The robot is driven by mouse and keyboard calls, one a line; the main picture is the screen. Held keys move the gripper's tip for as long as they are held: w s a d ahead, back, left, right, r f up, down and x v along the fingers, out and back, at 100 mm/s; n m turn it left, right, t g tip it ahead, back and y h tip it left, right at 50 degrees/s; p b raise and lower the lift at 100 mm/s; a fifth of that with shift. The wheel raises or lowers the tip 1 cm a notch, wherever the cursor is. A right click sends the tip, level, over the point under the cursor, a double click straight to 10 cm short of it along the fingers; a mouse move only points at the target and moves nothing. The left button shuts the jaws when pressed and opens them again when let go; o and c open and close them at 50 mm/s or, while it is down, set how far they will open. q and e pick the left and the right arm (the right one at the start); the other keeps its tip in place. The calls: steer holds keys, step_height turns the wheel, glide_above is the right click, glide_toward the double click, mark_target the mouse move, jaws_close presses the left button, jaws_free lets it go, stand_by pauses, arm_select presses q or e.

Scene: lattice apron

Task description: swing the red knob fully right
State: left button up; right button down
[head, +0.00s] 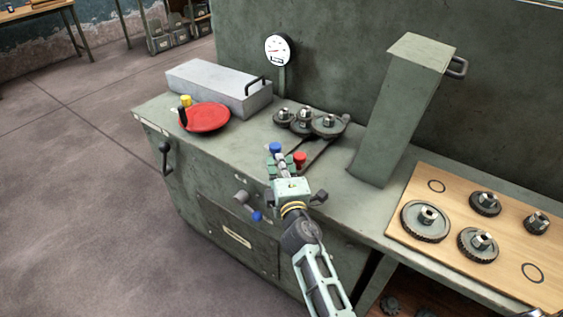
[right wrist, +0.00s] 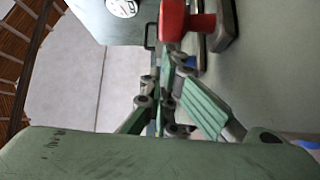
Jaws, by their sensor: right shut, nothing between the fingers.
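The red knob (head: 300,159) stands on the bench top, just right of my right gripper's fingers in the head view. In the right wrist view the red knob (right wrist: 186,18) is at the top, just beyond the fingertips. A blue knob (head: 275,148) stands to its left, close to the fingertips. My right gripper (head: 283,165) is shut and empty beside the red knob; it also shows in the right wrist view (right wrist: 164,92). I cannot tell whether the fingers touch the knob. The knob's lever is mostly hidden. My left gripper is not in view.
Several gears (head: 327,124) sit behind the knobs. A grey cover box (head: 220,88) and red disc (head: 207,117) are at left. A slanted green housing (head: 396,115) and a wooden gear board (head: 407,237) are at right. A dial gauge (head: 278,50) stands behind.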

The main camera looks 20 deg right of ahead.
steer(key=shift+s+d+p, duration=0.3)
steer(key=shift+d+p, duration=0.05)
steer(key=shift+p, duration=0.15)
steer(key=s+d+n+y+p, duration=0.1)
steer(key=s+d, duration=0.1)
steer(key=s+d+n+y+p, duration=0.1)
steer(key=s+d+y+p, duration=0.1)
steer(key=shift+s+r, duration=0.1)
steer(key=shift+s, duration=0.25)
steer(key=shift+s+d+y, duration=0.3)
steer(key=shift+s+y, duration=0.1)
steer(key=shift+y, duration=0.1)
